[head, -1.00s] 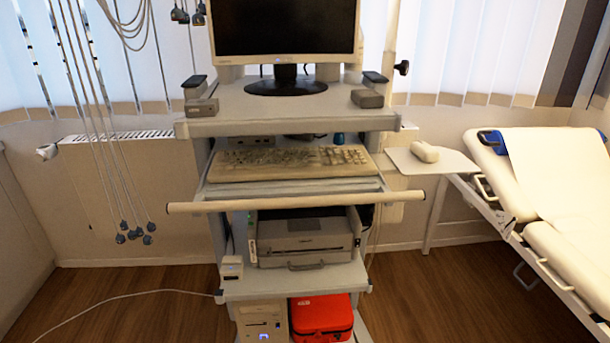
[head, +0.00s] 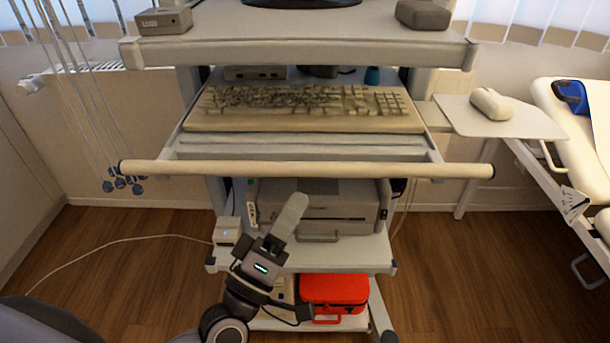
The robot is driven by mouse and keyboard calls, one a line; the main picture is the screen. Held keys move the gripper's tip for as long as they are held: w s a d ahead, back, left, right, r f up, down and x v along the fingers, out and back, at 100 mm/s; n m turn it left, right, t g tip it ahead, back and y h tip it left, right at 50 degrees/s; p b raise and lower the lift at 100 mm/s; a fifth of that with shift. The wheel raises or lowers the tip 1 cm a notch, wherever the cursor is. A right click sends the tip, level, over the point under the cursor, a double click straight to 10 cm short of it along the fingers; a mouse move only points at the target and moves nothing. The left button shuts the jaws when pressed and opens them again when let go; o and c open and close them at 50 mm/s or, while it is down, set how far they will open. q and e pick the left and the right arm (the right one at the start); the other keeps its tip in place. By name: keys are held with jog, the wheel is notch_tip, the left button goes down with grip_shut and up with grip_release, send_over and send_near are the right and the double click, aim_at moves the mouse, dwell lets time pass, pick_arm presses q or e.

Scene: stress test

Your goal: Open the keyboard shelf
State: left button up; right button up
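The keyboard shelf (head: 205,146) is in the middle of the cart, below the top shelf, with a beige keyboard (head: 305,109) on it. A long cream handle bar (head: 305,170) runs across its front. The shelf's front part shows in front of the top shelf's edge. My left gripper (head: 291,208) is below the bar, in front of the printer, pointing up and slightly right. It appears apart from the bar. One pale finger shows clearly; I cannot tell whether the gripper is open. My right gripper is not in view.
A printer (head: 315,215) stands on the shelf below, with a red case (head: 334,290) lower down. A mouse (head: 491,103) lies on a side plate (head: 520,122) at right. Cables (head: 75,100) hang at left. A bed (head: 590,150) stands at right.

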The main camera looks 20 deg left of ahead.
aim_at(305, 160)
pick_arm(q)
jog(key=w+r+n, duration=0.1)
jog(key=w, duration=0.1)
jog(key=w+r+n+t+y+p, duration=0.1)
jog(key=w+r, duration=0.1)
jog(key=w+r+n, duration=0.1)
jog(key=w+r, duration=0.1)
jog(key=shift+w+d+r+y, duration=0.1)
jog(key=shift+w+y, duration=0.15)
jog(key=shift+y, duration=0.15)
grip_shut()
